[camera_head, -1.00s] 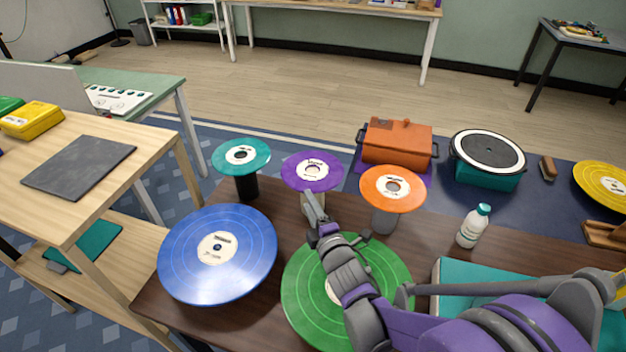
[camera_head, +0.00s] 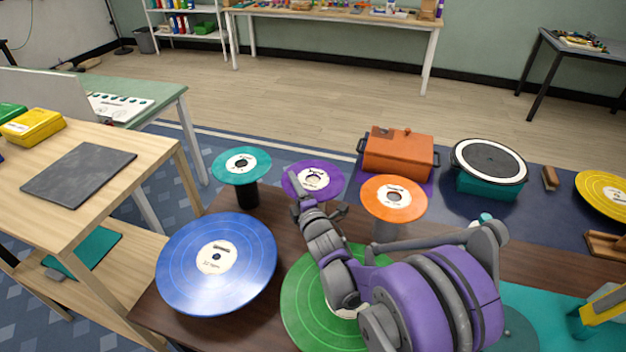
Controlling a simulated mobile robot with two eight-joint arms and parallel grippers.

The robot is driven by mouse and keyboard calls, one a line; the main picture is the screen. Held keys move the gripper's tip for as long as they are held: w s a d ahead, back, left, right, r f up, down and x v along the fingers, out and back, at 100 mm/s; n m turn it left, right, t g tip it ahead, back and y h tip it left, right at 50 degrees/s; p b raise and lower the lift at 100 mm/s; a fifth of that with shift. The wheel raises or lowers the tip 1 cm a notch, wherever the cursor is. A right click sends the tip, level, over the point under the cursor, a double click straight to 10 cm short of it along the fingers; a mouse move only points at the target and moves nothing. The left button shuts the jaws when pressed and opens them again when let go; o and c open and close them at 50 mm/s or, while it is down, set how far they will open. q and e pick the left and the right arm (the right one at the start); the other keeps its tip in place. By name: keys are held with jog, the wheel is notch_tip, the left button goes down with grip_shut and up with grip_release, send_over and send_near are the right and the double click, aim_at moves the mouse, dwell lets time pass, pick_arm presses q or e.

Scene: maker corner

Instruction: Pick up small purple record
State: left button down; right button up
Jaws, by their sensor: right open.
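The small purple record (camera_head: 318,168) lies flat on a stand at the back of the dark table, between the small teal record (camera_head: 240,164) and the small orange record (camera_head: 393,200). My right gripper (camera_head: 310,193) reaches in from the lower right and is open. Its fingers overlap the near left part of the purple record in the picture; I cannot tell whether they touch it. The stand under the purple record is mostly hidden by the gripper. My left gripper is not in view.
A large blue record (camera_head: 190,270) and a large green record (camera_head: 300,305) lie at the front of the table (camera_head: 150,303).

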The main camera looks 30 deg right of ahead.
grip_shut()
jog(key=shift+r, duration=0.1)
dwell(0.4)
notch_tip(320, 180, up, 10)
jog(key=shift+f+p, duration=0.1)
jog(key=shift+p, duration=0.9)
dwell(1.1)
